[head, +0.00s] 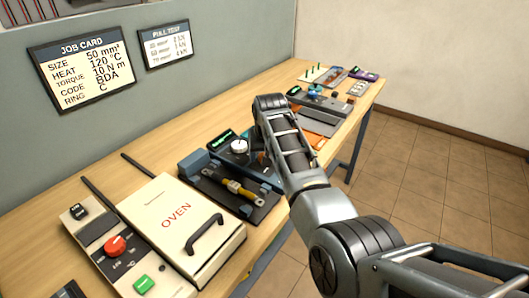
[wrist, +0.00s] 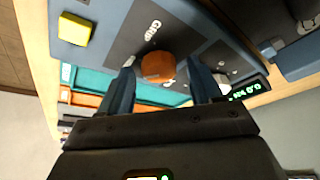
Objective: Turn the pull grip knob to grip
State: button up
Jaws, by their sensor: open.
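The pull grip knob (wrist: 158,66) is round and orange, on a dark panel of a blue-grey unit in the wrist view. The word GRIP is printed beside it; another label near it is partly covered. I cannot make out a pointer mark on the knob. My gripper (wrist: 162,70) is open, with one dark blue finger on each side of the knob. I cannot tell whether the fingers touch it. In the head view my arm reaches over the bench and hides the gripper and most of the panel.
The same unit carries a yellow button (wrist: 74,29) and a green-lit display (wrist: 246,92). In the head view a white dial (head: 239,146) and a tray with a yellow-banded cable piece (head: 240,189) lie left of my arm. An oven (head: 172,228) stands nearer.

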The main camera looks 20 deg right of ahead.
jog(key=c, duration=1)
jog(key=shift+c, duration=0.2)
